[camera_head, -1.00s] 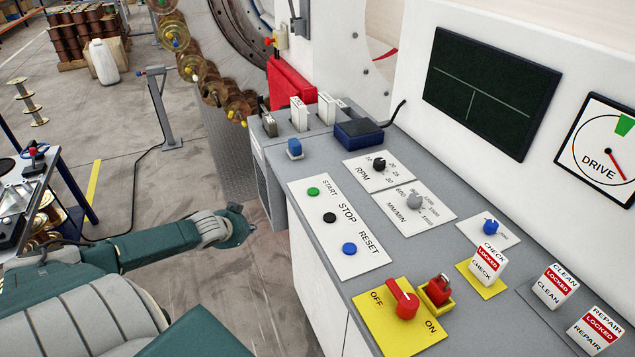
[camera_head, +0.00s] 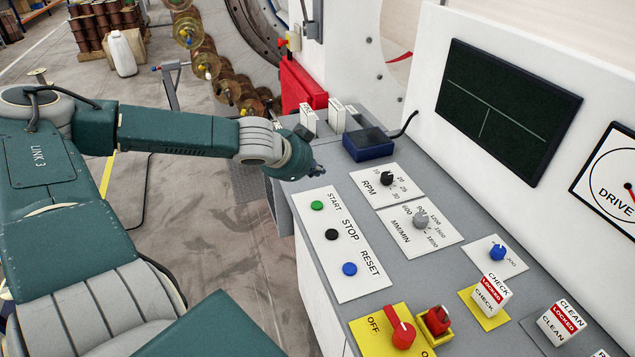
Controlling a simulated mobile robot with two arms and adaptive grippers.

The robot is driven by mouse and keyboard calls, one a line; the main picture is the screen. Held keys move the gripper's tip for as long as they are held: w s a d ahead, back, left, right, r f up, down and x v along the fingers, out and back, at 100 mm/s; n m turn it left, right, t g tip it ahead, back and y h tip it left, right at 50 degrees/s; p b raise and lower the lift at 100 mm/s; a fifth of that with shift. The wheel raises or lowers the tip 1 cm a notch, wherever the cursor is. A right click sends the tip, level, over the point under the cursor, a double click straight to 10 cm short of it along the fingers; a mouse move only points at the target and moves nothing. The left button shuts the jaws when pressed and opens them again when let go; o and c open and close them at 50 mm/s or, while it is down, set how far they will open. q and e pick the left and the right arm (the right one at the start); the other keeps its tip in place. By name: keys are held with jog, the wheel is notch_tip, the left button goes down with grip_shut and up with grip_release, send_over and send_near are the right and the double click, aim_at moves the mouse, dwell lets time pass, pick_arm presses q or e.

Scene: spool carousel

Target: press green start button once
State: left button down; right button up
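The green START button (camera_head: 317,206) is at the top of a white label plate (camera_head: 352,287) on the grey console. The black STOP button (camera_head: 331,234) and the blue RESET button (camera_head: 349,269) sit below it on the same plate. My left arm reaches in from the left, and its gripper (camera_head: 316,170) is over the console's near left edge, above and apart from the green button. Its fingers are small and dark here, and I cannot tell whether they are open or shut. My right gripper is not in view.
The RPM knob (camera_head: 387,178), the MM/MIN knob (camera_head: 421,222) and a blue box (camera_head: 367,144) lie right of the plate. A red OFF/ON switch (camera_head: 402,332) is at the front. A dark screen (camera_head: 505,108) stands behind.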

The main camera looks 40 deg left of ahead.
aim_at(316, 206)
pick_arm(q)
notch_tip(316, 206, down, 8)
jog(key=b, duration=0.7)
jog(key=shift+w+f+b, duration=0.15)
jog(key=shift+b, duration=0.25)
jog(key=shift+f+b, duration=0.35)
jog(key=shift+r, duration=0.1)
dwell(0.5)
jog(key=shift+f+b, duration=0.4)
jog(key=shift+f, duration=0.05)
